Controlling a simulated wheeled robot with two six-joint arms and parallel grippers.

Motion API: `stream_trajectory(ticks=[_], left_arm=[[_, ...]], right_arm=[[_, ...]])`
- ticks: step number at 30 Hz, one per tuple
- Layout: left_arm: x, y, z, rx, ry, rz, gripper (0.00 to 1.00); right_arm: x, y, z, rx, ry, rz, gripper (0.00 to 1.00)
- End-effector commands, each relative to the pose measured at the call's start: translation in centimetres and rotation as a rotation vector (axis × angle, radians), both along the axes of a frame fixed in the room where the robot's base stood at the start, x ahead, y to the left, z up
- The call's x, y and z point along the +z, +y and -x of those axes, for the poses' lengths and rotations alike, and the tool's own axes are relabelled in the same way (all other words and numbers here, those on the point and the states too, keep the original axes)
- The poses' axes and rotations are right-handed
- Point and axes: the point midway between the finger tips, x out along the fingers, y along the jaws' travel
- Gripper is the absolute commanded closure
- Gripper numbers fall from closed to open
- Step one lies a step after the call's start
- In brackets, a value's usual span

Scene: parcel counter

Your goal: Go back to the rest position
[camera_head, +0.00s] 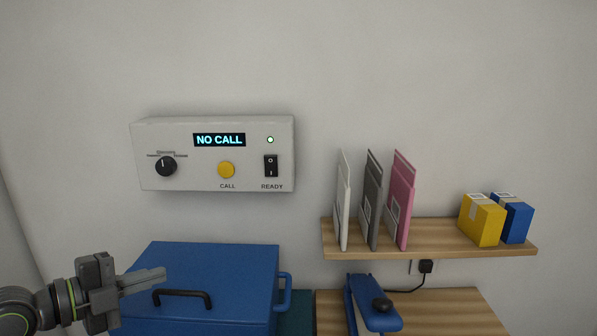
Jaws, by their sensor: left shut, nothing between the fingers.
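My left gripper (158,277) comes in from the lower left of the head view. Its fingers are shut with nothing between them, and they point right, in front of the blue lidded box (210,258). The fingers overlap the box in the picture, close to its black handle (183,297); I cannot tell whether they touch it. My right gripper is not in view.
A control panel (212,180) on the wall reads "NO CALL", with a knob, yellow button and switch. A wooden shelf (440,240) holds upright envelopes, a yellow box (482,221) and a blue box (515,219). A blue device (372,305) sits below.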

Motion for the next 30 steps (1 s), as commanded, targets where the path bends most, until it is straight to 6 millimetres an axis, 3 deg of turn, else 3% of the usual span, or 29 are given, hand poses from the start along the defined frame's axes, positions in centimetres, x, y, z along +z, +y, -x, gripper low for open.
stream_trajectory(ticks=[7,11,15,18,24,30], left_arm=[[-8.3,-0.3,2.3,0.125,0.259,0.057,1.00],[-14.2,-0.2,4.9,0.268,0.461,0.115,1.00],[-21.1,0.5,9.5,0.533,0.723,0.217,1.00],[-25.0,1.4,13.4,0.762,0.885,0.305,1.00],[-29.5,3.4,21.0,1.210,1.090,0.470,1.00],[-31.4,4.8,27.8,1.610,1.178,0.613,1.00]], right_arm=[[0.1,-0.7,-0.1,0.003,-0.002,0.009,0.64],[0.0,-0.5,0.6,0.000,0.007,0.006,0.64],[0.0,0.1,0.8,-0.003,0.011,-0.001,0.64],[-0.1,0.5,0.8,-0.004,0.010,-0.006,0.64],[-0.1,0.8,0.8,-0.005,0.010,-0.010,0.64],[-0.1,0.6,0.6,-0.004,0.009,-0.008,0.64]])
